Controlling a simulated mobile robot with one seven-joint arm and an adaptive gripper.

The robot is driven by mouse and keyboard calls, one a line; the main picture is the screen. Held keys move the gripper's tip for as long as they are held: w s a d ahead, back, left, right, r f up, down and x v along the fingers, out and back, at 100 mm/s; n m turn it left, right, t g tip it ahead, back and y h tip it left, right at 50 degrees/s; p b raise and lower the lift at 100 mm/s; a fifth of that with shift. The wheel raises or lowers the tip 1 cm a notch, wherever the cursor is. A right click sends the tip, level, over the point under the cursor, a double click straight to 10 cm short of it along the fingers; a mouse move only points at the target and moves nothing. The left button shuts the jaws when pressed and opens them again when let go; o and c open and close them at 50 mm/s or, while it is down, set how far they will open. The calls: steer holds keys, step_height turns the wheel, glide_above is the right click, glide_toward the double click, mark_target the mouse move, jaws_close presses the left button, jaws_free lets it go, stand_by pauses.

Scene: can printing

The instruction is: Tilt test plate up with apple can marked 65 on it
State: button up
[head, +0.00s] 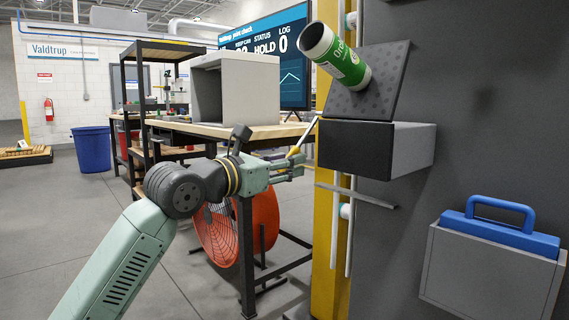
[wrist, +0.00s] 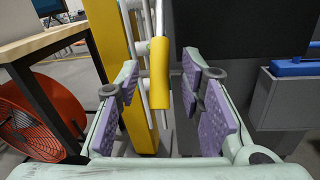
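A green-and-white can (head: 338,58) leans on the dark test plate (head: 388,100) in the head view. The plate is tilted up steeply above a dark grey box on the wall, and the can tilts to the left with it. I cannot read a number or make out an apple on the can. A silver lever with a yellow grip (head: 294,151) slants down to the left of the box. My gripper (head: 297,171) is at its lower end. In the wrist view the yellow grip (wrist: 159,75) shows between the purple pads of my open gripper (wrist: 178,105), with gaps on both sides.
A yellow post (head: 327,220) stands behind the lever. A blue-handled bin (head: 490,265) hangs on the wall at right. A wooden-topped bench (head: 240,131) with a grey box and an orange fan (head: 222,232) are at left. Open floor lies at far left.

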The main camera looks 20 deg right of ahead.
steer(key=v, duration=1.2)
steer(key=shift+s, duration=0.1)
